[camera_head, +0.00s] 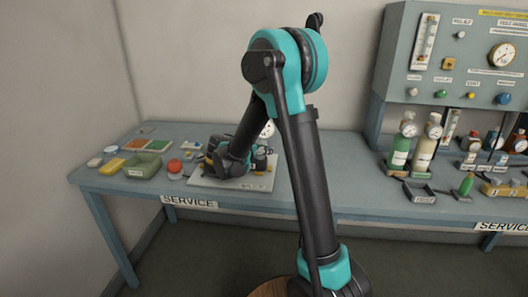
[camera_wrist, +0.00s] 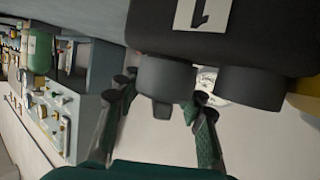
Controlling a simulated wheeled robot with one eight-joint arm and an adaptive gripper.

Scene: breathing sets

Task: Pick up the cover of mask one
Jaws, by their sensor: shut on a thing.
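Mask one (camera_wrist: 235,30) fills the top of the wrist view, a dark body with a white label marked 1. Two dark grey cylinders stick out below it. My gripper (camera_wrist: 162,100) has its fingers on either side of the left cylinder (camera_wrist: 167,78), which I take for the cover, and is shut on it. A small dark tab shows below that cylinder. The right cylinder (camera_wrist: 250,88) is outside the fingers. In the head view my gripper (camera_head: 222,168) is low over the pale board (camera_head: 262,182), and my arm hides most of the mask.
On the bench's left are a green tray (camera_head: 140,166), a yellow block (camera_head: 111,167) and a red round item (camera_head: 175,166). On the right stand bottles with gauges (camera_head: 400,148) before a grey panel (camera_head: 455,60). The bench front between board and bottles looks clear.

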